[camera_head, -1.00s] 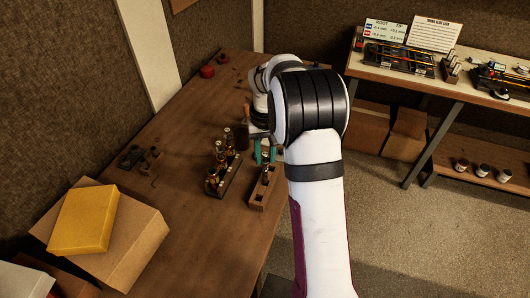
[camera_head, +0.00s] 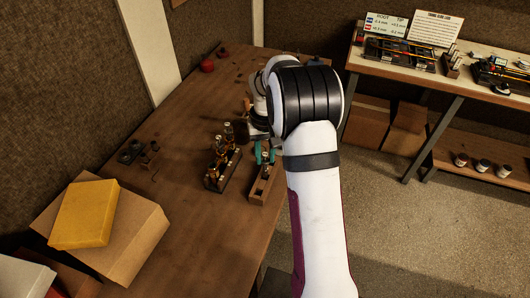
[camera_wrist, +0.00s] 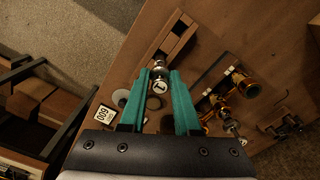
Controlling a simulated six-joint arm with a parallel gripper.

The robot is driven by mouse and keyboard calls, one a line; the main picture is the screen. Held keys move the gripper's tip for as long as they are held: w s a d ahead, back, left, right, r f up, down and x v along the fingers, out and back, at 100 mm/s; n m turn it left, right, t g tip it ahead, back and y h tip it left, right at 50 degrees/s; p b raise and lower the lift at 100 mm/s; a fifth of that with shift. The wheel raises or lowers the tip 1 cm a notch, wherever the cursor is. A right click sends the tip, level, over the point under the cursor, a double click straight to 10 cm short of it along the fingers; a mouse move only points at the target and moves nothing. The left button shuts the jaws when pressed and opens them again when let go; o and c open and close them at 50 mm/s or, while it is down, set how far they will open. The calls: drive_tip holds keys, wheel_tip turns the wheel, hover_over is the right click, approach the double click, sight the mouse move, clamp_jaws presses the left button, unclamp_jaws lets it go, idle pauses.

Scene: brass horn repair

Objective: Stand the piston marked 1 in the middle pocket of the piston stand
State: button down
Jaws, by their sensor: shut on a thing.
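My gripper (camera_wrist: 172,85) has teal fingers closed around a piston (camera_wrist: 159,85) with a white top marked 1. The wooden piston stand (camera_wrist: 180,32) lies just beyond the fingertips in the wrist view. In the head view the stand (camera_head: 257,198) is at the table's right edge, with my gripper (camera_head: 264,156) over its far part. The piston is upright or nearly so, its lower end at the stand. I cannot tell whether it is inside a pocket, or which one. The near part of the stand looks empty.
A dark rack with several brass pistons (camera_head: 222,163) stands close to the left of the stand. Small dark parts (camera_head: 130,153) lie further left. Cardboard boxes with a yellow one (camera_head: 84,214) are at the near left. Bare tabletop (camera_head: 180,205) lies between.

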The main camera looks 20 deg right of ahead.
drive_tip(key=shift+f, duration=0.5)
drive_tip(key=c, duration=0.5)
unclamp_jaws()
drive_tip(key=shift+c, duration=0.2)
drive_tip(key=o, duration=0.3)
drive_tip(key=shift+r, duration=3.55)
